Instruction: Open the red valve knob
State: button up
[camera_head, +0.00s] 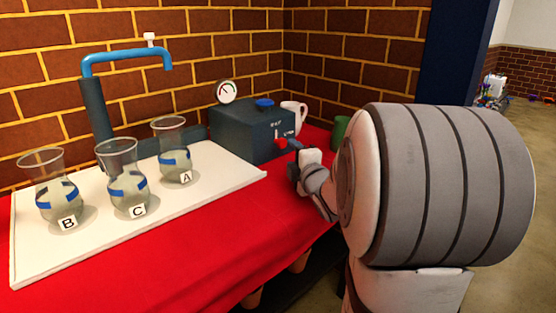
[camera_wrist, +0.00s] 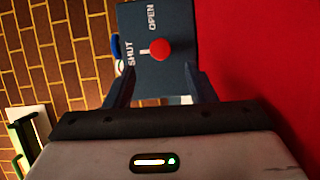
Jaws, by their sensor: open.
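The red valve knob (camera_wrist: 160,50) is on the front of a dark blue-grey box (camera_wrist: 176,14) marked SHUT and OPEN in the wrist view. A light lever runs from the knob toward the SHUT label. In the head view the knob (camera_head: 281,144) shows small on the front of the box (camera_head: 235,132). My gripper (camera_wrist: 158,76) is open, with one finger on each side below the knob in the wrist view. The knob lies just past the fingertips, between their lines. I cannot tell whether they touch it. In the head view my arm partly hides the gripper.
Three labelled glass vases, B (camera_head: 56,188), C (camera_head: 127,180) and A (camera_head: 173,152), stand on a white board (camera_head: 225,184) under a blue tap (camera_head: 125,54). A gauge (camera_head: 226,92), white mug (camera_head: 296,116) and green cup (camera_head: 340,130) are near the box. The red tablecloth front is clear.

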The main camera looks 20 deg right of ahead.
aim_at(283, 144)
jog(key=shift+w+d+f, duration=0.1)
jog(key=shift+w+f, duration=0.1)
jog(key=shift+w, duration=0.35)
jog(key=w+b, duration=0.1)
jog(key=w, duration=0.5)
jog(key=shift+d+b, duration=0.15)
jog(key=shift+b, duration=0.2)
jog(key=shift+w+r, duration=0.1)
jog(key=shift+w, duration=0.3)
jog(key=shift+c, duration=0.3)
